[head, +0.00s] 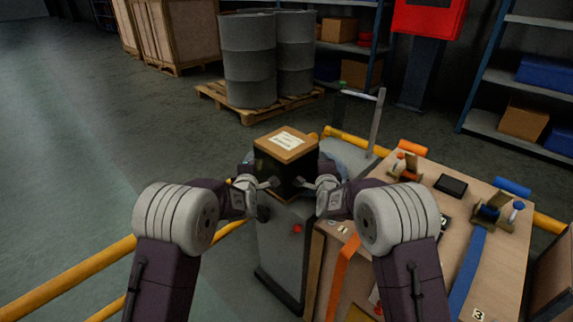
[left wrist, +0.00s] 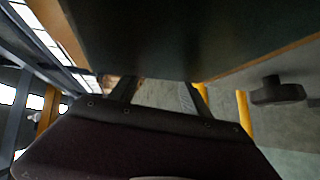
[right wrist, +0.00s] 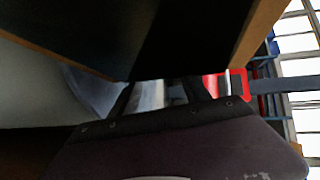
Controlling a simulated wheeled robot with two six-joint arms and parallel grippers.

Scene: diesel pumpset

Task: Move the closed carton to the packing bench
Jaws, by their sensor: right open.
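The closed carton (head: 287,144) has a brown top with a white label and dark sides. It is over a grey stand with a red button; I cannot tell whether it rests there. My left gripper (head: 272,183) is open at its near left side, and my right gripper (head: 303,184) is open at its near right side. The carton's dark face fills the top of the left wrist view (left wrist: 170,35) and right wrist view (right wrist: 130,35). Neither gripper shows anything between its fingers; contact is unclear. A wooden-topped bench (head: 420,255) stands to the right; I cannot tell if it is the packing bench.
The grey stand (head: 280,250) is below the carton. The bench carries clamp-like fixtures (head: 405,168), a dark tablet (head: 451,185), and orange and blue strips. Yellow rails (head: 75,272) run at the left. Drums (head: 248,60) on a pallet stand behind. Open floor lies at the left.

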